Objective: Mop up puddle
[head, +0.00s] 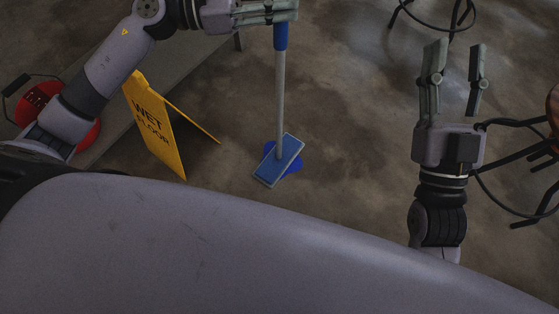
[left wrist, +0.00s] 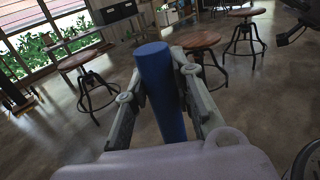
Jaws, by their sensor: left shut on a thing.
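A mop with a blue grip, a grey pole (head: 280,100) and a flat blue head (head: 279,161) stands nearly upright on the floor. My left gripper (head: 285,12) is shut on the mop's blue grip near the top of the head view. The left wrist view shows the same blue grip (left wrist: 163,92) between its fingers. A blue puddle (head: 294,160) lies under the mop head, which covers most of it; parts show at the head's sides. My right gripper (head: 456,70) is open and empty, over bare floor to the right of the mop.
A yellow wet floor sign (head: 154,125) stands left of the mop head. A red round object (head: 78,128) is farther left, partly behind my arm. Black stool legs (head: 524,155) stand at right. Stools (left wrist: 194,40) and a window fill the left wrist view's background.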

